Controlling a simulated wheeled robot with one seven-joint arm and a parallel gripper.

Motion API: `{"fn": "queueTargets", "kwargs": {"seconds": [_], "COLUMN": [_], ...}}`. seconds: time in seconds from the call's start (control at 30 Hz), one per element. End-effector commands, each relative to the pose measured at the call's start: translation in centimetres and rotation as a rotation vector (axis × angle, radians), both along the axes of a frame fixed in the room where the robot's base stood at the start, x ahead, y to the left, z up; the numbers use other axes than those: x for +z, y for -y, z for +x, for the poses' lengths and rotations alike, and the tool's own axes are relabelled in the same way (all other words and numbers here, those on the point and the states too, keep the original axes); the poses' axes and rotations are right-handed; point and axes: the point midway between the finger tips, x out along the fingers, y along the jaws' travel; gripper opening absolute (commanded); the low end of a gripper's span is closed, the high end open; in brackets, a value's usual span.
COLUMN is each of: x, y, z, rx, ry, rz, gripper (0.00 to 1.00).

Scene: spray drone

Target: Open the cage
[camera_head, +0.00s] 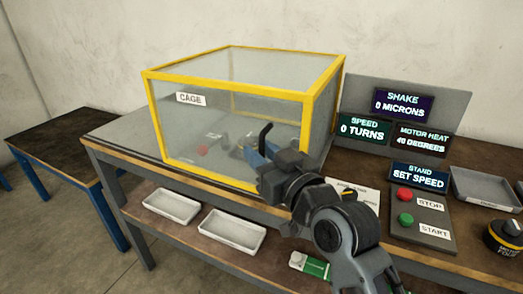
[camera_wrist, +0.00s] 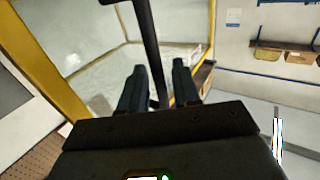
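The cage (camera_head: 228,93) is a clear-walled box with a yellow frame and a "CAGE" label, standing closed on the workbench. A black bar handle (camera_head: 265,134) shows at its front face. My gripper (camera_head: 258,158) is in front of that face, close to the handle. In the wrist view, my gripper (camera_wrist: 158,88) has its two dark fingers apart, and the black handle bar (camera_wrist: 148,38) runs down between them. A gap shows beside the bar, so the fingers do not look closed on it. The cage's yellow frame (camera_wrist: 45,65) is at the left there.
Right of the cage stand a display panel (camera_head: 403,103), a red STOP button (camera_head: 404,194), a green START button (camera_head: 405,220), a grey tray (camera_head: 484,188) and a dark knob (camera_head: 507,230). White trays (camera_head: 233,230) lie on the lower shelf. Another table (camera_head: 62,137) stands left.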

Motion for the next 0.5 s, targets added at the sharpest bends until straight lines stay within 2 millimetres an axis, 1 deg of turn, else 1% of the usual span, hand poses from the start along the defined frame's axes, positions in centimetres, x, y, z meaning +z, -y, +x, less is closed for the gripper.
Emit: {"fn": "queueTargets", "kwargs": {"seconds": [0.3, 0.5], "x": [-0.04, -0.04], "y": [-0.18, -0.16], "z": [0.26, 0.24], "rx": [-0.001, -0.001], "ry": [-0.001, -0.001], "rz": [0.001, 0.001], "gripper": [0.32, 0.12]}}
